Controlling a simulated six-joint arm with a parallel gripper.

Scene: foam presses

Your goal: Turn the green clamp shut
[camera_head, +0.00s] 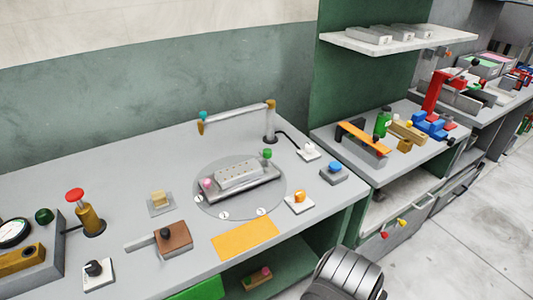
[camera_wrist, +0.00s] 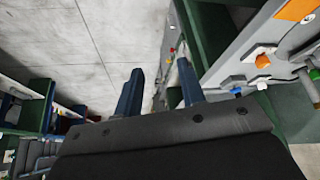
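The green clamp (camera_head: 267,154) shows as a small green knob at the far right end of a grey mould (camera_head: 240,177). The mould sits on a round grey plate (camera_head: 237,208) on the bench. A pink knob (camera_head: 207,184) is at the mould's near left end. My gripper (camera_wrist: 160,66) is open and empty in the wrist view, its two dark fingers apart. It is away from the clamp, off the bench's front edge. In the head view only part of my arm shows at the bottom, and the fingers are out of frame.
Orange (camera_head: 299,197), blue (camera_head: 333,167) and white (camera_head: 308,151) switches stand right of the plate. A brown block (camera_head: 173,238) and a red-topped post (camera_head: 90,217) are left. The floor in front is clear.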

